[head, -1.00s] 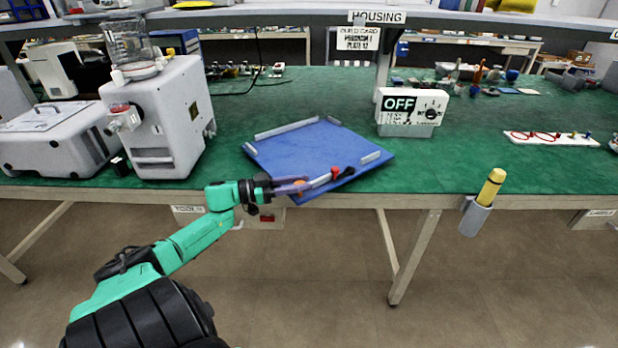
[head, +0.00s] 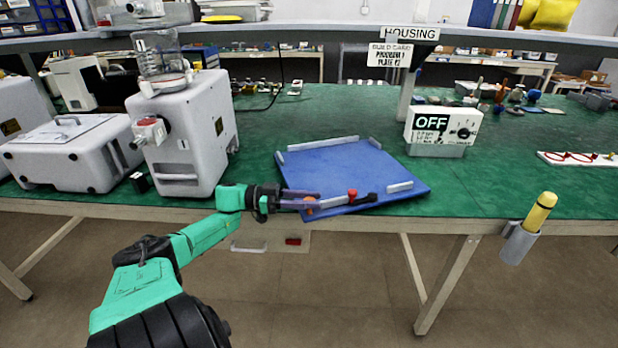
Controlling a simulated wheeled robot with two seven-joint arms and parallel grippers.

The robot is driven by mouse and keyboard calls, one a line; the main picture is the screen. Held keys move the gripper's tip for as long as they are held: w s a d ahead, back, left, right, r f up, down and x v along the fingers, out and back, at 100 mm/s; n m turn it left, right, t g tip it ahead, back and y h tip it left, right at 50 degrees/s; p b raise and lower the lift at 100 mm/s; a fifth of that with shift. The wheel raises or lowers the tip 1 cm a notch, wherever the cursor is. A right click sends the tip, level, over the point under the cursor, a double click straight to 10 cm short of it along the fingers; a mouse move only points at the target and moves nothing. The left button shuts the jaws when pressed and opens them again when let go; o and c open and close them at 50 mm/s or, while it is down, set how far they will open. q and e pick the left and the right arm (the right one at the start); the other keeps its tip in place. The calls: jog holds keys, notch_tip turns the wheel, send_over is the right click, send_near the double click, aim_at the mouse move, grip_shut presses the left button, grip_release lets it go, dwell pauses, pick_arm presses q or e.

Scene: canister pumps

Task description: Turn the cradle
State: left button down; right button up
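The cradle is a blue square plate (head: 345,170) with grey rails along its edges, lying on the green bench top near the front edge. It sits slightly askew, its near left corner reaching the bench edge. An orange knob (head: 309,205) is at that corner. A short bar with a red knob (head: 352,193) and a black end lies along the front side. My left gripper (head: 305,201) comes in from the left, its purple fingers on either side of the orange knob and seemingly closed on it. The fingers partly hide the knob. My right gripper is not in view.
A grey pump housing (head: 180,135) with a glass jar stands left of the plate, beside a low grey case (head: 70,155). A white box marked OFF (head: 440,130) stands behind right. A yellow-handled tool (head: 540,212) sits in a holder on the front edge.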

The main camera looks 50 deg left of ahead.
pick_arm(q)
jog(key=c, duration=0.6)
grip_release()
jog(key=shift+f, duration=0.1)
jog(key=shift+o, duration=0.2)
jog(key=b+v, duration=0.5)
jog(key=v, duration=0.9)
jog(key=shift+s, duration=0.25)
